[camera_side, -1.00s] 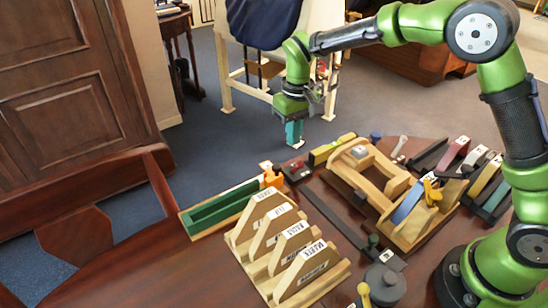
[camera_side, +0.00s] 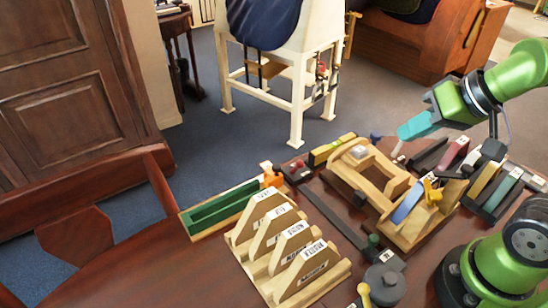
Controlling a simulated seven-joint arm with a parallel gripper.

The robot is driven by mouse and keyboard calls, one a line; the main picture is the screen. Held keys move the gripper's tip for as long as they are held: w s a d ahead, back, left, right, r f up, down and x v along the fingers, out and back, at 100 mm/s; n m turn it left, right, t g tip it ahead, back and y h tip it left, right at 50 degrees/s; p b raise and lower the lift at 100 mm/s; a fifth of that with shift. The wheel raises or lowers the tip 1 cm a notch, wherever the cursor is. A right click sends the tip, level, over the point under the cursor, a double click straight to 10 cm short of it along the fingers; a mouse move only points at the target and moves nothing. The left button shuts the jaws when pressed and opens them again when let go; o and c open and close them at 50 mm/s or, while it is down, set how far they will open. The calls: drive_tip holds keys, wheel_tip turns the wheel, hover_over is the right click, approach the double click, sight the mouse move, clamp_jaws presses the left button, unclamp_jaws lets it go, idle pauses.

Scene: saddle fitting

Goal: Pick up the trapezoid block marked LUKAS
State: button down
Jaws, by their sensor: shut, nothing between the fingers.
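Several wooden trapezoid blocks stand in a row in a slotted light-wood rack (camera_side: 340,270) at the front middle of the table. The nearest block (camera_side: 308,272) and the one behind it (camera_side: 290,247) carry white labels with dark letters, as do the farther ones. The print is too small to read surely, so I cannot tell which is marked LUKAS. My gripper (camera_side: 410,130) is at the upper right, above the far side of the table. Its teal fingers are shut and empty, pointing left and slightly down, well away from the blocks.
A wooden frame stand (camera_side: 372,172) is right of the rack, with a dark bar (camera_side: 333,217) between them. A green-lined tray (camera_side: 222,208) lies behind the rack. A grey lidded pot (camera_side: 384,284) stands at front right. The table's left front is clear.

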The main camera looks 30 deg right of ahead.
drive_tip(key=shift+d+r, duration=0.1)
drive_tip(key=shift+r, duration=0.15)
drive_tip(key=c, duration=1)
unclamp_jaws()
drive_tip(key=shift+o, duration=0.2)
